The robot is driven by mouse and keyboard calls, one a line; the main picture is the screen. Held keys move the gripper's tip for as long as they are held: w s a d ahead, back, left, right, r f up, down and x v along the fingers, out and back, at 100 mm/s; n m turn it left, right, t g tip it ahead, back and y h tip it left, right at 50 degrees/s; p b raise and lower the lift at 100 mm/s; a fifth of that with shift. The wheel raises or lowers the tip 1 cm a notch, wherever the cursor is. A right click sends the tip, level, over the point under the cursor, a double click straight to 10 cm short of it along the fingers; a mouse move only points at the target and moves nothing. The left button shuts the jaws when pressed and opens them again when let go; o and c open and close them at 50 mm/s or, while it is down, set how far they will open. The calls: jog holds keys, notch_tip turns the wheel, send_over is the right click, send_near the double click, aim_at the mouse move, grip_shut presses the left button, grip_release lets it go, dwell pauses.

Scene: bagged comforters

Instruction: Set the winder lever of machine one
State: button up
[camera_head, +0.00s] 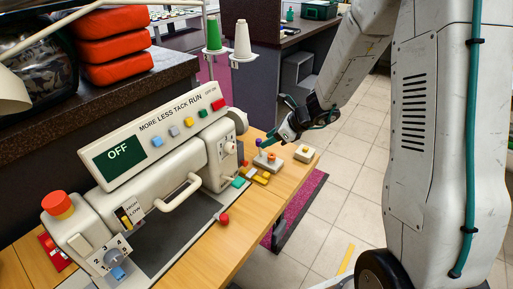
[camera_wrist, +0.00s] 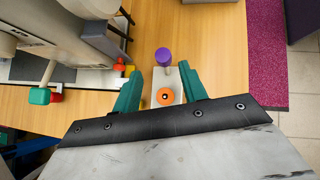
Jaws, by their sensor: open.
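The sewing machine (camera_head: 165,155) stands on the wooden table, its green display reading OFF. At its right end a small pale winder unit (camera_head: 266,163) carries a purple-topped lever (camera_head: 258,142) and an orange round part. In the wrist view the purple knob (camera_wrist: 163,56) is just ahead of the fingertips, and the orange part (camera_wrist: 165,97) lies between the fingers. My gripper (camera_wrist: 160,70) is open, its green fingers either side of the winder unit; I cannot tell whether they touch it.
Thread cones (camera_head: 242,40) stand behind. Tiled floor (camera_head: 340,190) is open on the right.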

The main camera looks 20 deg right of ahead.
jog(key=shift+w+d+f, duration=0.1)
jog(key=shift+w+f, duration=0.15)
jog(key=shift+f, duration=0.25)
jog(key=shift+m, duration=0.3)
jog(key=x, duration=0.7)
jog(key=shift+w+f, duration=0.1)
jog(key=shift+w, duration=0.1)
